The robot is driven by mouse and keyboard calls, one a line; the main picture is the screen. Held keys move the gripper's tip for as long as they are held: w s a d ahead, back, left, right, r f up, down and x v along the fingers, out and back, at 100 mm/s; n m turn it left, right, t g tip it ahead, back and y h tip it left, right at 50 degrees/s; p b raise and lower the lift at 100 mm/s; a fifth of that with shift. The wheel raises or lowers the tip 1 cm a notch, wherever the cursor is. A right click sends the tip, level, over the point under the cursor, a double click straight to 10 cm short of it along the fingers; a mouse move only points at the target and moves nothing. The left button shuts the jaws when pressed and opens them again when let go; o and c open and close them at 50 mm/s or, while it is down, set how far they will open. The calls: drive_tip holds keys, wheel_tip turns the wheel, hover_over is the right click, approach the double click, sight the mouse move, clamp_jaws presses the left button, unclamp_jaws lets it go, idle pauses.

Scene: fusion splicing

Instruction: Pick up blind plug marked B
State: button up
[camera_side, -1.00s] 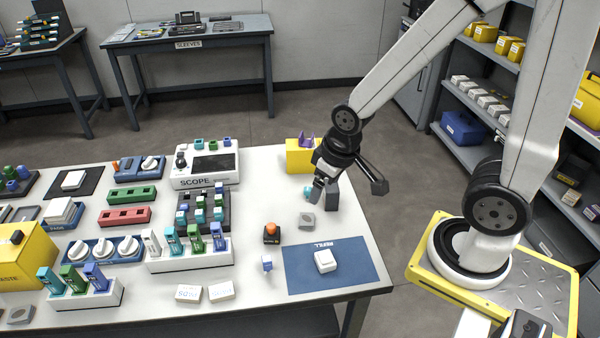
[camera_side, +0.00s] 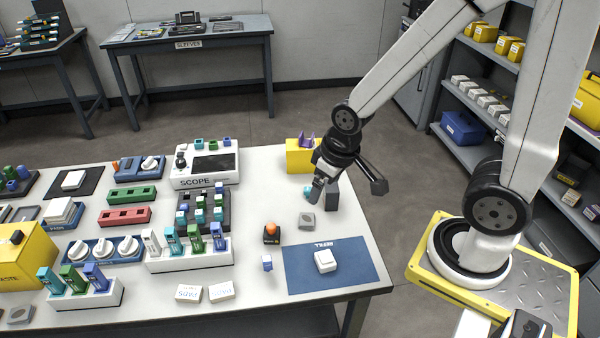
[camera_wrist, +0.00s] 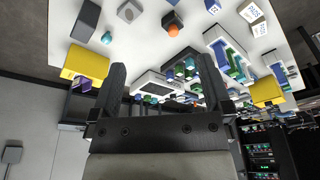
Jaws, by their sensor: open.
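I cannot read a letter B on any piece, so I cannot tell which one is the blind plug marked B. A small teal piece (camera_side: 308,192) lies on the table close to my gripper (camera_side: 316,191); it also shows in the wrist view (camera_wrist: 107,38). Small teal, green and blue plugs stand in a dark rack (camera_side: 203,228) left of centre; they also show in the wrist view (camera_wrist: 190,68). My gripper is open, with nothing between its fingers (camera_wrist: 162,78) in the wrist view.
A dark grey block (camera_side: 332,195) and a yellow box (camera_side: 300,158) stand near my gripper. A light grey block (camera_side: 306,221) and an orange-topped button (camera_side: 271,233) are nearby. A blue mat (camera_side: 350,272) bears a white piece.

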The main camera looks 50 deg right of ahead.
sight(276, 231)
drive_tip(key=a+f+m+g+y, duration=0.3)
drive_tip(key=a+f+m+y, duration=0.3)
drive_tip(key=f+m+y, duration=0.6)
drive_tip(key=w+d+f+m+t+h, duration=0.1)
drive_tip(key=w+d+f+m+t, duration=0.1)
drive_tip(key=m, duration=0.3)
drive_tip(key=w+d+f+m+t+h, duration=0.1)
drive_tip(key=w+d+f+m+t, duration=0.1)
drive_tip(key=m+t, duration=0.3)
drive_tip(key=w+d+f+m+t+h, duration=0.1)
drive_tip(key=w+d+f+m+t, duration=0.2)
drive_tip(key=m, duration=0.3)
drive_tip(key=shift+w+t+h, duration=0.3)
drive_tip(key=shift+t+h, duration=0.1)
drive_tip(key=shift+t, duration=0.1)
drive_tip(key=shift+w+d+f+m+t+h, duration=0.15)
drive_tip(key=shift+d+f+m+t+h, duration=0.15)
drive_tip(key=shift+d+m, duration=0.25)
drive_tip(key=shift+x, duration=1.35)
drive_tip(key=shift+a, duration=0.1)
